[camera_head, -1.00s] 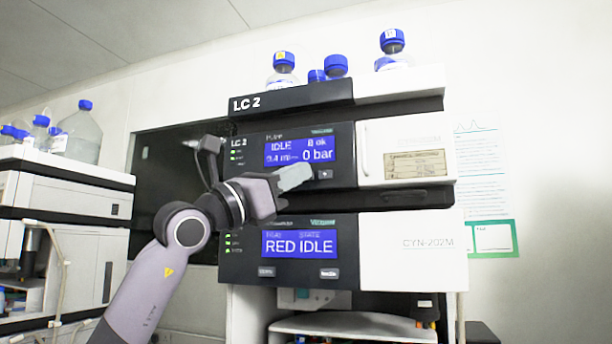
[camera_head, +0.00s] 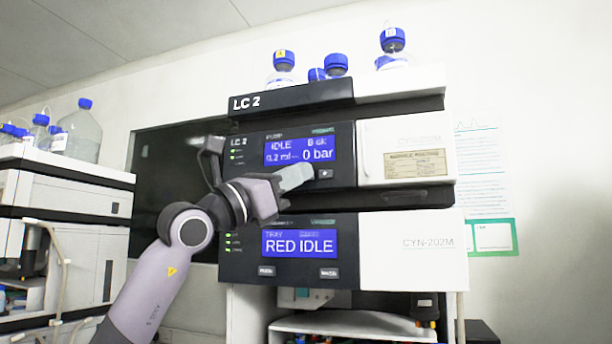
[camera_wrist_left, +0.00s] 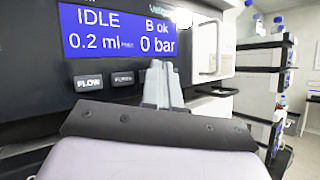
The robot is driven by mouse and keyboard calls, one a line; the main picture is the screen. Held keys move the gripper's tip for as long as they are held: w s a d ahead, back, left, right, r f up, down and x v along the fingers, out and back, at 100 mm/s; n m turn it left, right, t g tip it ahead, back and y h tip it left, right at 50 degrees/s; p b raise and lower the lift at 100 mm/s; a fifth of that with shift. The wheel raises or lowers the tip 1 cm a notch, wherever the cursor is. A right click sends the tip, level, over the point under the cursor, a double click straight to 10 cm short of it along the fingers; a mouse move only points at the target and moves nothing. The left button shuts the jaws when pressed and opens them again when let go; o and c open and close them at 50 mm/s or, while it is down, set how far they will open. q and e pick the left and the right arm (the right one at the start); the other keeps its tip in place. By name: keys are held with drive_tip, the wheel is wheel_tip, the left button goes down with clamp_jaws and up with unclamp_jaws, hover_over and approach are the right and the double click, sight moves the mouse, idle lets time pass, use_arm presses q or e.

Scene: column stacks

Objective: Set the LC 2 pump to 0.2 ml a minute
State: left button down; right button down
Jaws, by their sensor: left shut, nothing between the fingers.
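The LC 2 pump module (camera_head: 258,178) is the upper dark unit in the stack. Its blue display (camera_head: 288,151) shows IDLE, 0.2 ml, B ok and 0 bar; the display (camera_wrist_left: 90,42) reads the same in the left wrist view. A FLOW button (camera_wrist_left: 88,83) and a second, hard-to-read button (camera_wrist_left: 123,79) sit under the display. A button with a small mark (camera_head: 325,173) shows right of my fingertips in the head view. My left gripper (camera_head: 306,172) is shut and empty at the pump's front, below the display. Its fingers (camera_wrist_left: 166,75) hide part of the panel; contact cannot be told.
Below the pump is a module whose display (camera_head: 299,243) reads RED IDLE. Blue-capped bottles (camera_head: 336,66) stand on top of the stack. A white door (camera_head: 405,150) is right of the pump panel. Another instrument stack (camera_head: 65,185) stands at the left.

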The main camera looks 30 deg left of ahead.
use_arm(q)
drive_tip(key=shift+s+d+b, duration=0.15)
drive_tip(key=shift+s+b, duration=0.3)
drive_tip(key=shift+s, duration=0.25)
drive_tip(key=s+b, duration=0.1)
drive_tip(key=s, duration=0.1)
drive_tip(key=s+d+b, duration=0.1)
drive_tip(key=s, duration=0.2)
drive_tip(key=shift+d, duration=0.1)
drive_tip(key=shift+w, duration=0.1)
idle(0.7)
